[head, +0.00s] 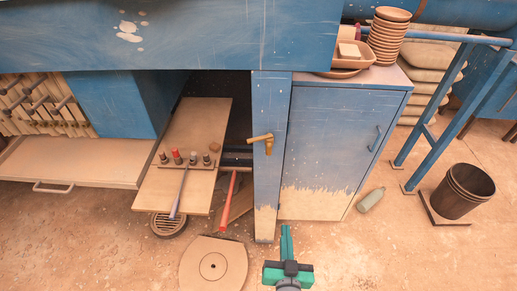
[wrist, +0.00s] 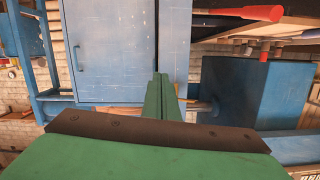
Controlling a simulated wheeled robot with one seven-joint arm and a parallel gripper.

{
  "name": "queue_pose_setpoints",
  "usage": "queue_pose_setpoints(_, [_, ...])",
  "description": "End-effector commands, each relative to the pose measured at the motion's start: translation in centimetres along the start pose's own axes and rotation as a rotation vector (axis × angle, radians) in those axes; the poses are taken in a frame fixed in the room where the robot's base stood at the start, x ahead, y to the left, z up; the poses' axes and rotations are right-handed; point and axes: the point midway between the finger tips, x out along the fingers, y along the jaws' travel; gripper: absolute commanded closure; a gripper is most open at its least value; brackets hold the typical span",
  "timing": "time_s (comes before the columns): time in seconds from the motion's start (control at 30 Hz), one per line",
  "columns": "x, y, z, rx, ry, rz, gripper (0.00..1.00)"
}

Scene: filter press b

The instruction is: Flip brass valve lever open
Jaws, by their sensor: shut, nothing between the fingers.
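The brass valve lever (head: 259,138) is on the front of a narrow blue post, in the middle of the head view. Its handle points left, roughly level, from a small brass valve body (head: 268,147) that hangs below its right end. My green gripper (head: 286,229) is low in the head view, below and right of the lever and apart from it in the picture. Its fingers are together with nothing between them. In the wrist view the shut fingers (wrist: 161,78) point at the blue panels; they hide part of the post, and I cannot make out the lever clearly there.
A blue cabinet (head: 334,145) stands right of the post. Left of it, a board (head: 209,115) holds several small tools, and a red-handled tool (head: 231,187) leans below. A round disc (head: 213,266), a bottle (head: 371,200) and a bucket (head: 463,190) are on the floor.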

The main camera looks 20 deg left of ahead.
Motion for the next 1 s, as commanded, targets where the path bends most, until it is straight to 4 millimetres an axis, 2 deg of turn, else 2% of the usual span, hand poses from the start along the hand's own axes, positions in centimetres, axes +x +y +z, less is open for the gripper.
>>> queue_pose_setpoints(0.03, [1.6, -0.4, -1.9, -0.013, 0.022, -0.042, 1.00])
queue_pose_setpoints(0.2, [5.2, -2.6, -7.0, -0.068, 0.073, -0.196, 1.00])
queue_pose_setpoints(0.4, [7.0, -4.8, -11.8, -0.140, 0.128, -0.335, 1.00])
queue_pose_setpoints(0.53, [7.3, -5.5, -13.2, -0.168, 0.146, -0.380, 1.00])
queue_pose_setpoints(0.73, [8.4, -6.3, -13.8, -0.177, 0.151, -0.398, 1.00])
queue_pose_setpoints(1.0, [12.6, -8.1, -14.3, -0.177, 0.152, -0.398, 1.00])
